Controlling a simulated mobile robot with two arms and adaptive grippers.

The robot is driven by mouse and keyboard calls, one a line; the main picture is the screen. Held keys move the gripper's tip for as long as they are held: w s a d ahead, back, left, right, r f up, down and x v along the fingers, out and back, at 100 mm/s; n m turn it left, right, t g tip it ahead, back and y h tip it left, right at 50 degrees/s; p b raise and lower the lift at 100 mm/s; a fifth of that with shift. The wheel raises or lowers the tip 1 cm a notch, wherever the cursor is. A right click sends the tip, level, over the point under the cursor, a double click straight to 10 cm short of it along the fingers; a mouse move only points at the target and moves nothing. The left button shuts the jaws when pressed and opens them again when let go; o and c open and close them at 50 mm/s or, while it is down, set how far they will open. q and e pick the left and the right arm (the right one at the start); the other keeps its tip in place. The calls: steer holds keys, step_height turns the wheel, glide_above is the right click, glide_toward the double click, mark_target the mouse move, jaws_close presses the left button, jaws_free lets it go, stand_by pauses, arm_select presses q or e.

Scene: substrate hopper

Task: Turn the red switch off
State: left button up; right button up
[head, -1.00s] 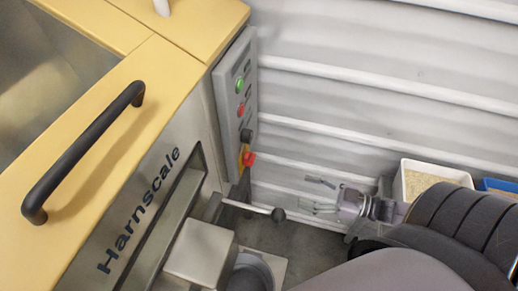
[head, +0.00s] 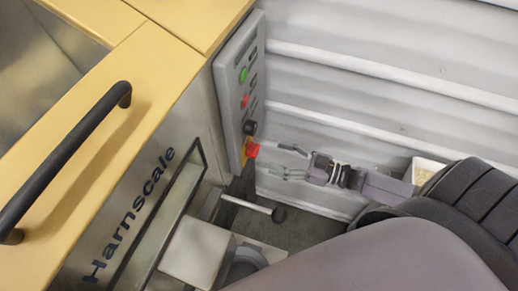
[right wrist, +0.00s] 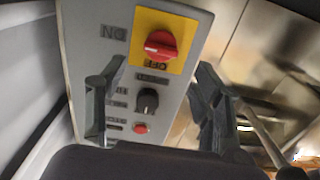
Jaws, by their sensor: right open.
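The red switch (right wrist: 160,45) is a rotary knob on a yellow plate at the end of a grey control panel (right wrist: 85,60). In the head view the red switch (head: 252,150) sits low on the panel's face. My right gripper (head: 282,162) is open and empty, just right of the switch and apart from it. In the right wrist view its two fingers (right wrist: 160,95) stand apart, with the switch beyond and between them. ON and OFF lettering shows upside down near the switch. My left gripper is out of view.
A black knob (right wrist: 147,100) and a small red button (right wrist: 142,128) sit beside the switch. A green button (head: 244,75) is higher up. A lever with a black ball (head: 278,214) sticks out below. A ribbed wall (head: 400,90) stands behind; a white bin (head: 428,167) is at right.

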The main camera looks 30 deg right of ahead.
mark_target(258, 151)
steer(key=x, duration=0.7)
steer(key=shift+c, duration=0.5)
steer(key=c, duration=1.1)
